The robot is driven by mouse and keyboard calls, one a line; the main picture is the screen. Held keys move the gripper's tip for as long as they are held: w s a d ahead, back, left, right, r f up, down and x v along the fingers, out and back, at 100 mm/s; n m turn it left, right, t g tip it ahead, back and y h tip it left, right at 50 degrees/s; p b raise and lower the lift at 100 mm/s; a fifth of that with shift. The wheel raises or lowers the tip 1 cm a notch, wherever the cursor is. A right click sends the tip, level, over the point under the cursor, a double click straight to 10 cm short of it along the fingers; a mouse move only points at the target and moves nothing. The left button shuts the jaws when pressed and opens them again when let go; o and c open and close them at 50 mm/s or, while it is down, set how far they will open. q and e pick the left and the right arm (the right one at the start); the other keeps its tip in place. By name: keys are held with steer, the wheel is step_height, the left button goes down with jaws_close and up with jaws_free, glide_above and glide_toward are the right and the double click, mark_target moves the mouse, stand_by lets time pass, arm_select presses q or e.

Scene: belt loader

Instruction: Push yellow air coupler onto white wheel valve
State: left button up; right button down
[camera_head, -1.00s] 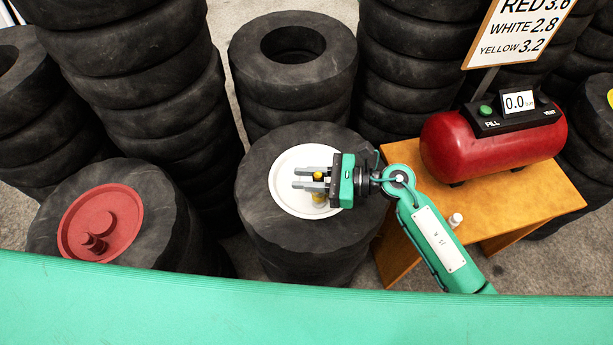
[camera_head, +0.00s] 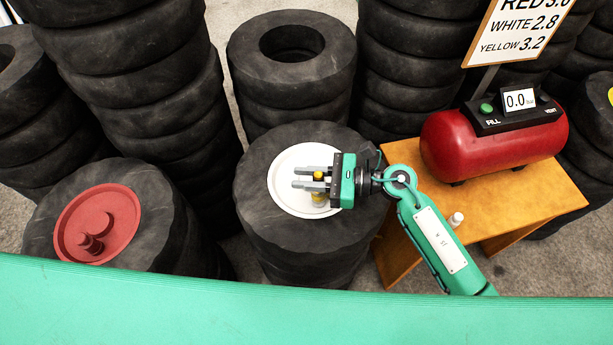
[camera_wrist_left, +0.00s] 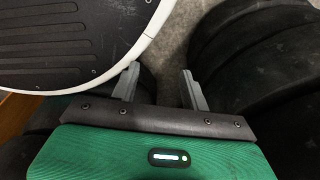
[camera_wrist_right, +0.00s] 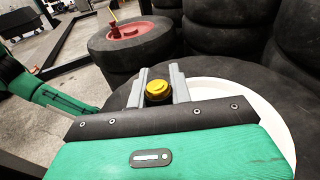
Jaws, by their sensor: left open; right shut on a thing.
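The white wheel (camera_head: 283,190) lies flat on top of the middle front tire stack. My right gripper (camera_head: 312,180) is over it, shut on the yellow air coupler (camera_head: 318,176). In the right wrist view the coupler (camera_wrist_right: 158,90) stands between the two grey fingers (camera_wrist_right: 158,85). In the head view a pale and yellow piece shows just below the fingers, over the wheel. The white valve itself is hidden, so I cannot tell whether the coupler touches it. My left gripper (camera_wrist_left: 157,85) is open and empty in the left wrist view; it is outside the head view.
A red wheel (camera_head: 100,222) lies on the left tire stack. Tall tire stacks (camera_head: 140,90) crowd behind. A price-like sign (camera_head: 520,30) stands at the back right.

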steer(key=shift+f, duration=0.1)
steer(key=shift+d+b, duration=0.1)
steer(key=shift+b, duration=0.65)
arm_select(q)
steer(key=w+r, duration=0.4)
steer(key=shift+w+d, duration=0.25)
steer(key=shift+w, duration=0.05)
stand_by(0.6)
